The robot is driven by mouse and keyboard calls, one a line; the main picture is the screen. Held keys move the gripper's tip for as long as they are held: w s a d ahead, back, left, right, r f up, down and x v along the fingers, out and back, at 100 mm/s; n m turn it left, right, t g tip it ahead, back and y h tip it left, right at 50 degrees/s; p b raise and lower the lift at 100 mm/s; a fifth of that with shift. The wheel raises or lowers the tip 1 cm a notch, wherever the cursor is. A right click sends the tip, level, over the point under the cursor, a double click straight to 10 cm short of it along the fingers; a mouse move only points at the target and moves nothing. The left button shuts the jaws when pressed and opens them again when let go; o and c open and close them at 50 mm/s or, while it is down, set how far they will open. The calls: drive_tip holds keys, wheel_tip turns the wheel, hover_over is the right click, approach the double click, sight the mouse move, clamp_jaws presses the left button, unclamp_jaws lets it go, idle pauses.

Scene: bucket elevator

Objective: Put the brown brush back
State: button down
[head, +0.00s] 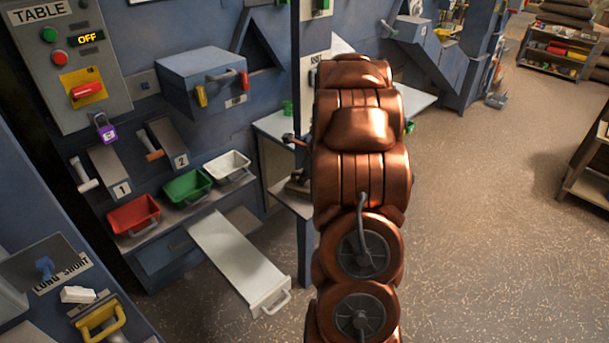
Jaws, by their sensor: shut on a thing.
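My copper-coloured arm rises through the middle of the head view, and my gripper is not visible beyond or behind it. I cannot make out the brown brush for certain. A tool with a pale handle and an orange-brown part (154,154) is at the grey holder marked 2 (168,138). A white-handled tool (84,176) is at the holder marked 1 (106,165). A small dark brown shape (298,183) lies on the low shelf just left of my arm, too unclear to name.
Red (133,215), green (187,188) and white (228,166) bins stand on a ledge. A pale drawer (240,262) sticks out below them. A blue box (203,80) projects from the wall panel. Floor to the right is clear.

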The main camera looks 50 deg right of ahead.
drive_tip(key=c, duration=1.1)
unclamp_jaws()
drive_tip(key=shift+r, duration=0.1)
drive_tip(key=b+v, duration=0.3)
drive_tip(key=v, duration=0.9)
drive_tip(key=s+a+n+g+y, duration=0.15)
drive_tip(key=s+a+n, duration=0.25)
drive_tip(key=a+n, duration=0.7)
drive_tip(key=s+a+n+g, duration=0.2)
drive_tip(key=s+a+n, duration=0.25)
drive_tip(key=a, duration=1.25)
drive_tip(key=shift+s+a+f+n+g+h, duration=0.25)
drive_tip(key=shift+s+a+f+n+g, duration=0.25)
drive_tip(key=shift+s+a+n, duration=1.65)
drive_tip(key=shift+s+a+f+n+g+h, duration=0.4)
drive_tip(key=shift+s+a+n, duration=0.6)
drive_tip(key=shift+s+n, duration=2.35)
drive_tip(key=shift+s+a+f+n+g+h, duration=0.1)
drive_tip(key=shift+s+a+f+n+g, duration=0.45)
drive_tip(key=shift+s+a+n, duration=1.6)
